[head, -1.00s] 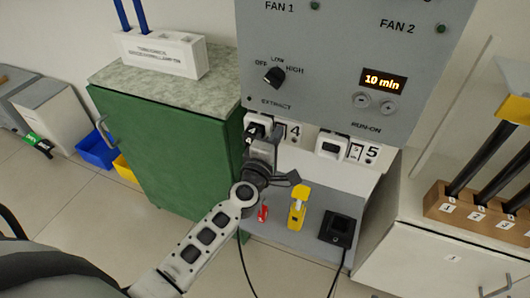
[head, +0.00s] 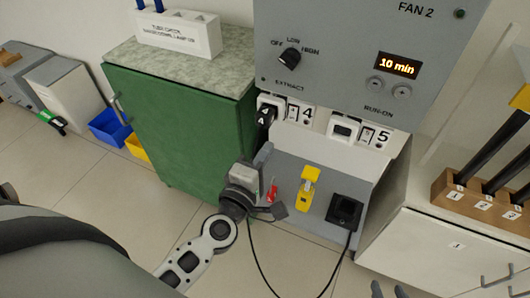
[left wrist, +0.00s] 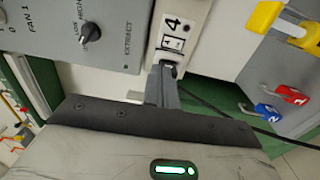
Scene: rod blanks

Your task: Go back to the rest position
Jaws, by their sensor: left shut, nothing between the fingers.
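My left gripper (head: 264,155) is in the middle of the head view, in front of the panel's lower part and beside the green cabinet. It is shut and empty, below socket 4 and apart from the black plug (head: 265,116) that sits in the socket. In the left wrist view the closed fingers (left wrist: 162,87) point up toward the plug (left wrist: 168,66), overlapping it in the picture. Two dark fingertips of my right gripper (head: 388,291) show at the bottom edge, apart from each other; the rest of it is out of frame.
The green cabinet (head: 175,130) stands left of the grey fan panel (head: 340,50). A yellow item (head: 308,188), red item (head: 272,193) and black box (head: 344,212) with a cable are on the grey surface below. A white cabinet (head: 440,250) with a rod rack (head: 480,205) is right.

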